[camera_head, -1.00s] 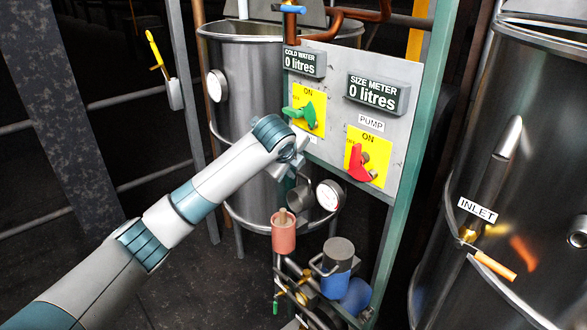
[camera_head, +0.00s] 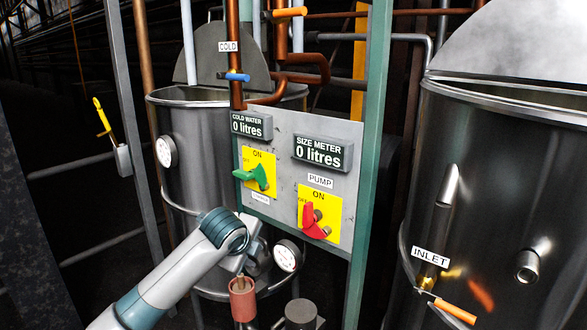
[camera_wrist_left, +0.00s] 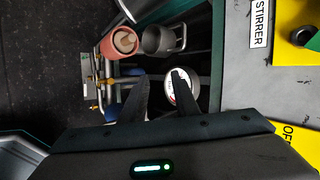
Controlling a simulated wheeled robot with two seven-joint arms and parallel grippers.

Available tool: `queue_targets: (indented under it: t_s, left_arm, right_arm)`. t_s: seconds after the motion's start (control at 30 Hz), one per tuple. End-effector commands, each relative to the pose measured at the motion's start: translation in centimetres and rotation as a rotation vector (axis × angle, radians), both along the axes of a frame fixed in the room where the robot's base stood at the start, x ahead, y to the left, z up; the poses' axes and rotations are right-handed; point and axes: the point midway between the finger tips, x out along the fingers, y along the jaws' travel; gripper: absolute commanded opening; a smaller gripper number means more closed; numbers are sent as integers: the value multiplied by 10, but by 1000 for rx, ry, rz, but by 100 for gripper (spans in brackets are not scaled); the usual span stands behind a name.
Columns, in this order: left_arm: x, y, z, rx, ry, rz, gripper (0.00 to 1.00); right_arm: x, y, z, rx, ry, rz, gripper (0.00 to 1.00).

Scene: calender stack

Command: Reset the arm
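My left arm comes in from the lower left of the head view, and its gripper (camera_head: 245,260) is just below the lower left of the grey control panel (camera_head: 282,138). In the left wrist view the two dark fingers of this gripper (camera_wrist_left: 160,78) are apart with nothing held between them. A round gauge (camera_wrist_left: 182,92) shows beyond the fingers. On the panel, a green handle (camera_head: 253,176) sits on one yellow ON/OFF plate and a red handle (camera_head: 315,222) on another. My right gripper is not in view.
A steel tank (camera_head: 203,145) stands behind the panel and a larger one (camera_head: 475,190) at the right, with an INLET label. A red cylinder (camera_head: 242,300) and a round gauge (camera_head: 287,256) are close to my left gripper. A green post (camera_head: 368,160) edges the panel.

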Motion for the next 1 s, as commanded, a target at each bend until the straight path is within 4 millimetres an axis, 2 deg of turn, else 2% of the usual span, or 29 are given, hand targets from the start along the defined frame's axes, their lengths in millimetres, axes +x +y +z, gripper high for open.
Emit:
queue_targets:
  t_s: [0.03, 0.1, 0.3, 0.4, 0.67, 0.8, 1.0]
  left_arm:
    - [-13, -5, -20, -35, 24, 17, 28]
    - [-31, -11, -44, -90, 50, 53, 28]
    - [-86, -20, -105, -253, 130, 191, 28]
    - [-113, -21, -129, -324, 167, 265, 28]
    - [-190, -15, -186, -496, 264, 485, 28]
    - [-237, -6, -213, -583, 316, 634, 28]
    - [-308, 15, -243, -688, 376, 868, 28]
  right_arm:
    - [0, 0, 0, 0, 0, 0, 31]
    - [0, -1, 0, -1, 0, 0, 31]
    - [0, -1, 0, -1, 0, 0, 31]
    - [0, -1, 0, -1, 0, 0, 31]
    - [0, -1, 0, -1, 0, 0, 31]
    - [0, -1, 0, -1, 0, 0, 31]
    - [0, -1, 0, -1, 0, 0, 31]
